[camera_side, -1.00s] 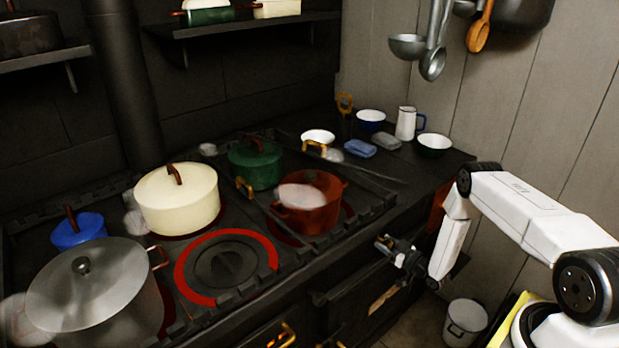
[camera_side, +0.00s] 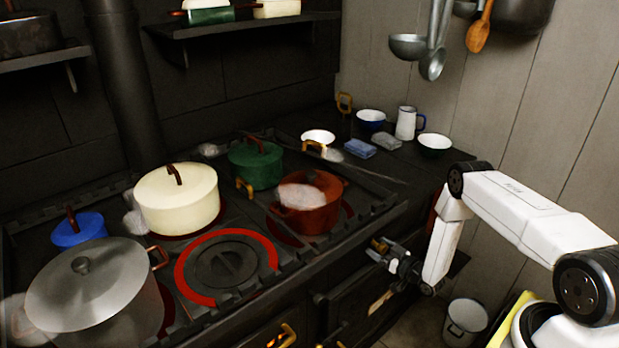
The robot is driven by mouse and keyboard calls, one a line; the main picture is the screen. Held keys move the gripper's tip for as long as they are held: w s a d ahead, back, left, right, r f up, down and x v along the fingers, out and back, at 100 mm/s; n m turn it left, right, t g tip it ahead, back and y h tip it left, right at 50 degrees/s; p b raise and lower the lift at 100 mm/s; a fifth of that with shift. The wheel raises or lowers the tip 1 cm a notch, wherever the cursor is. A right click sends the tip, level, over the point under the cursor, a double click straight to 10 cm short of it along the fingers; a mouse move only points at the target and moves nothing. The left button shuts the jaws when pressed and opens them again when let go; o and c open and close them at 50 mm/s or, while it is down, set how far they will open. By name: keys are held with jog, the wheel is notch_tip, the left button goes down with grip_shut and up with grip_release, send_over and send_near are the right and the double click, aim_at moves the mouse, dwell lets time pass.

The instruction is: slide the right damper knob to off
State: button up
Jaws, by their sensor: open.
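My gripper (camera_side: 375,249), dark with pale parts, is open at the front face of the black stove, on the right side. A small brass-coloured piece (camera_side: 381,242) shows at its fingers. It may be the right damper knob, but the fingers cover much of it and I cannot tell its position on its slide. I cannot tell whether the fingers touch it. Another brass piece (camera_side: 285,336) with an orange glow shows low on the stove front at the bottom edge of the view.
The stove top holds a red pot (camera_side: 322,217), a green pot (camera_side: 262,168), a cream pot (camera_side: 178,205) and a large steel pot (camera_side: 100,300). A ring burner (camera_side: 272,262) glows red. A white bucket (camera_side: 466,318) stands on the floor below my arm.

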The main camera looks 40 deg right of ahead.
aim_at(382, 252)
jog(key=s, duration=0.7)
jog(key=shift+s, duration=0.4)
jog(key=shift+w, duration=0.1)
jog(key=shift+w+a+r+n+g+y, duration=0.15)
jog(key=shift+w+r+n+g, duration=0.1)
jog(key=shift+w+g, duration=0.1)
jog(key=shift+w+a+r+n+g+y, duration=0.1)
jog(key=shift+w+a+n+g+y, duration=0.05)
jog(key=shift+w+n+g, duration=0.15)
jog(key=w+a+r+n+g, duration=0.1)
jog(key=a+r+n+g, duration=0.2)
jog(key=a+r+g, duration=0.35)
jog(key=s+a+r+m+g, duration=0.2)
jog(key=s+a+r, duration=0.3)
jog(key=r, duration=0.5)
jog(key=s+a+r+m+g, duration=0.2)
jog(key=s+a+r+g, duration=0.3)
jog(key=r, duration=0.4)
jog(key=shift+s+a+r+g, duration=0.3)
jog(key=shift+s+a+r, duration=0.1)
jog(key=shift+s+a, duration=0.4)
